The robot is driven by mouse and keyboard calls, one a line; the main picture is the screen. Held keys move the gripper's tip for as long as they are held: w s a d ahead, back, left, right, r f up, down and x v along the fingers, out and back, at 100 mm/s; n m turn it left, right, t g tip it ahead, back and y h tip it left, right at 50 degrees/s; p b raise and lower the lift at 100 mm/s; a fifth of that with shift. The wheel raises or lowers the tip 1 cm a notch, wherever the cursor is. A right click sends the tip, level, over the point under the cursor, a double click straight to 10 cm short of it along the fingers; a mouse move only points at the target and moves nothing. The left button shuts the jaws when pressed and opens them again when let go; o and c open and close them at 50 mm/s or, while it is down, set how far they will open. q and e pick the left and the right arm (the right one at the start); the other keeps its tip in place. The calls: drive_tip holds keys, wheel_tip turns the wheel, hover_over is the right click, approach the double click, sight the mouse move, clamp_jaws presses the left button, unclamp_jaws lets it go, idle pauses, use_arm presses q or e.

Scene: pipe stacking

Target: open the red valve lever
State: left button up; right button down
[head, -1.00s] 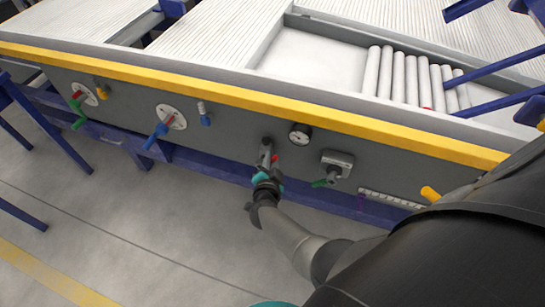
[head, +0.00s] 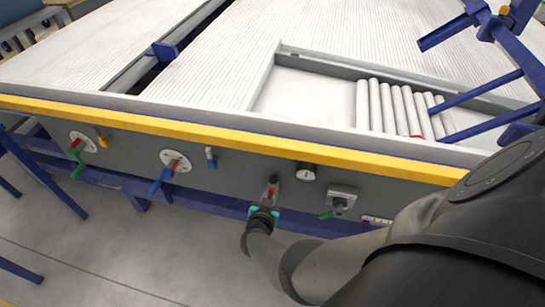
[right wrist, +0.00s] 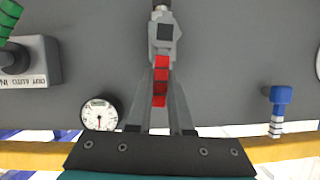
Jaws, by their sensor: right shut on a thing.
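The red valve lever (right wrist: 161,82) hangs from a grey valve body (right wrist: 164,34) on the dark panel in the right wrist view. In the head view the lever (head: 271,191) is a small red patch, partly hidden by my gripper. My right gripper (right wrist: 163,66) has its two grey fingers on either side of the lever, shut on it. In the head view my right gripper (head: 268,201) is at the valve, below the yellow edge, with my dark arm coming from the lower right. My left gripper is not in view.
A gauge (head: 305,172) and a switch box with a green handle (head: 340,200) are to the right on the panel. A blue-handled valve (head: 168,172) and a green one (head: 80,150) are to the left. White pipes (head: 400,105) lie on top.

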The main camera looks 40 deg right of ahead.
drive_tip(key=shift+w+a+n, duration=0.1)
drive_tip(key=shift+w+n, duration=0.1)
drive_tip(key=shift+n, duration=0.1)
drive_tip(key=c, duration=0.8)
unclamp_jaws()
drive_tip(key=shift+a, duration=0.1)
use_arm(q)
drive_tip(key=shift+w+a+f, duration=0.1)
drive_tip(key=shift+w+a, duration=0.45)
use_arm(e)
drive_tip(key=shift+g, duration=0.3)
